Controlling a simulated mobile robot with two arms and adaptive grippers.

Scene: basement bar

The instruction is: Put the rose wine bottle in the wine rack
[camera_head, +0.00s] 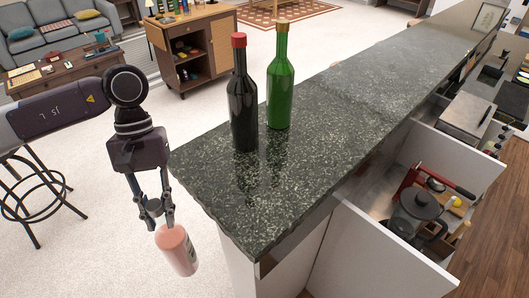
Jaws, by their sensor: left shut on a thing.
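The rose wine bottle (177,250) is pink with a pale label. My left gripper (162,214) is shut on its upper end and holds it tilted in the air, left of the counter's near corner and below the countertop. The bottle's neck is hidden by the fingers. I cannot make out a wine rack for sure in this view. My right gripper is not in view.
A dark stone counter (310,130) bears a dark red-capped bottle (242,105) and a green bottle (279,85). An open drawer (400,240) with kitchenware juts out at right. A bar stool (38,190) stands at left.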

